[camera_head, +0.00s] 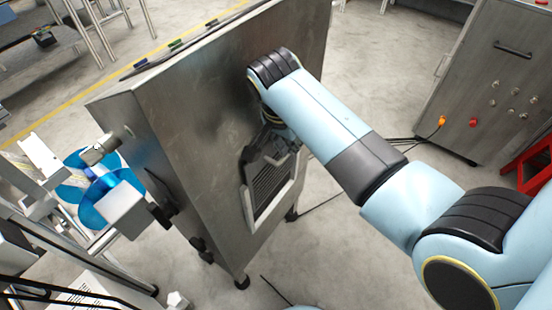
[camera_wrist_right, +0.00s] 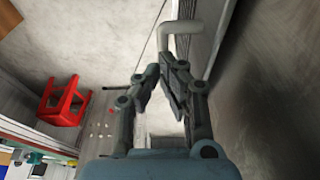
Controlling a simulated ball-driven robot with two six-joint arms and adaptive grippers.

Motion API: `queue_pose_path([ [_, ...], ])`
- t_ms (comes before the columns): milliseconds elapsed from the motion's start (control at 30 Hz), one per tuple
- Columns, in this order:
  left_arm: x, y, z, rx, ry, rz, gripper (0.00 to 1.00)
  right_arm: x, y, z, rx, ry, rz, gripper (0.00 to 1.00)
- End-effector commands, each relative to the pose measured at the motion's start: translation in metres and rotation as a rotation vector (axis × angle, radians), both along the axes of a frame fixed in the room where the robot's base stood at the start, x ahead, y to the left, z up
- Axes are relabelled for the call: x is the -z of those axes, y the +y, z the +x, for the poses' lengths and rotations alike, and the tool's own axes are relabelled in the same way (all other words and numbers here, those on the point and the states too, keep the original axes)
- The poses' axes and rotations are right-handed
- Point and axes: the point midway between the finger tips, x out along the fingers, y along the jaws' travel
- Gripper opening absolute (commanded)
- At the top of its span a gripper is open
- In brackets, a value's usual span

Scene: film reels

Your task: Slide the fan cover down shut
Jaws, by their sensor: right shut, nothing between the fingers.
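A louvred vent (camera_head: 271,187) in a pale frame (camera_head: 250,213) sits low on the side of the steel cabinet (camera_head: 200,100). Its louvres show; I cannot clearly make out the fan cover's edges. My right gripper (camera_head: 268,148) is at the upper part of the vent, partly hidden by my own arm. In the wrist view the right gripper (camera_wrist_right: 161,76) is shut and empty. A pale bent handle (camera_wrist_right: 185,30) sticks out from the cabinet side just beyond its fingertips; whether they touch it I cannot tell. My left gripper is not in view.
Blue film reels (camera_head: 97,190) on a machine stand left of the cabinet. A second metal cabinet (camera_head: 485,80) stands at the right, with a red stool (camera_head: 530,165) beside it. A cable lies on the floor. The floor between the cabinets is mostly clear.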

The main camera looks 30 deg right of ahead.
Motion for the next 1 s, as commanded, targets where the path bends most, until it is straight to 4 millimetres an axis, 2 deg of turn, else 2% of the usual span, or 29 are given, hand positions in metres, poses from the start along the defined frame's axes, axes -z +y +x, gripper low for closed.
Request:
queue_pose_path([
  [1000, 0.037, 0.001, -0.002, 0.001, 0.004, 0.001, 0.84, 0.063, 0.000, -0.001, 0.000, 0.002, 0.000, 0.00],
])
